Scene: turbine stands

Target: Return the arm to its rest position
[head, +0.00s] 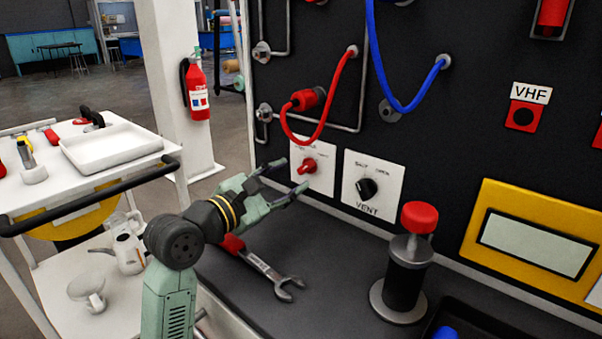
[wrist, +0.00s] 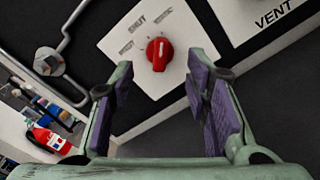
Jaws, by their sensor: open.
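My arm (head: 168,285) reaches up and to the right over the dark bench top. My gripper (head: 285,180) is open and empty, its fingers pointing at the panel just by a red knob (head: 309,166) on a white plate. In the wrist view my gripper (wrist: 165,105) shows two purple-padded fingers spread wide. The red knob (wrist: 159,54) lies beyond the fingertips, between their lines, and no contact shows.
A wrench (head: 268,269) lies on the bench below my gripper. A black cylinder with a red top (head: 405,270) stands to the right. A black VENT knob (head: 367,188) sits beside the red one. A white cart (head: 75,190) is at left.

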